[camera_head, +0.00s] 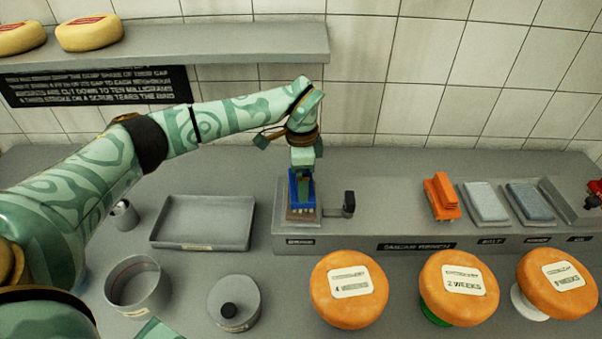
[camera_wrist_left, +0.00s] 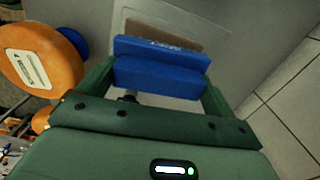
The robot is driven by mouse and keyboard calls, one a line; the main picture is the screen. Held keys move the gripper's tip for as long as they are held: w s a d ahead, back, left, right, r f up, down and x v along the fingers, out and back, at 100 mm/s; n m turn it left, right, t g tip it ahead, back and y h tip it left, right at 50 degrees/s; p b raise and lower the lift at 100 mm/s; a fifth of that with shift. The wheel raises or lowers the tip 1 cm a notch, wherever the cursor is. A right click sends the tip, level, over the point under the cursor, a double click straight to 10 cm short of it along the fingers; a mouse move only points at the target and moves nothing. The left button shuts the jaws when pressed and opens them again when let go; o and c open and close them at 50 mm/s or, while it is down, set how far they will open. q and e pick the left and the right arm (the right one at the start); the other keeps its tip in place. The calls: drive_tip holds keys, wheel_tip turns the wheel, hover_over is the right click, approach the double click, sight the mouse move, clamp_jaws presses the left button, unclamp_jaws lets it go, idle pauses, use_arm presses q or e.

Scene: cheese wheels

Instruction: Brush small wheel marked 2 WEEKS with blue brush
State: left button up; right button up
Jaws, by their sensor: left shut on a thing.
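The orange cheese wheel marked 2 WEEKS (camera_head: 458,302) sits on a green stand in the front row, between two similar wheels. The blue brush (camera_head: 303,190) is upright at the left end of the grey bench, its lower end at a brown patch there. My left gripper (camera_head: 303,170) is above it, shut on the blue brush. In the left wrist view the blue block of the brush (camera_wrist_left: 160,77) lies between the fingers of my left gripper (camera_wrist_left: 155,90). Whether the brush touches the bench is unclear. My right gripper is not in view.
A wheel with a hard-to-read label (camera_head: 348,304) stands left of the 2 WEEKS wheel, and another (camera_head: 560,299) stands right. An orange brush-like tool (camera_head: 440,196) and two pads lie along the bench (camera_head: 360,241). A tray (camera_head: 203,244), bowl (camera_head: 113,296) and lidded pot (camera_head: 252,315) stand left.

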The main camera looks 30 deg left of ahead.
use_arm(q)
drive_tip(key=shift+f, duration=0.3)
drive_tip(key=shift+f, duration=0.15)
idle(1.5)
wheel_tip(320, 180, up, 7)
drive_tip(key=p, duration=0.6)
idle(0.5)
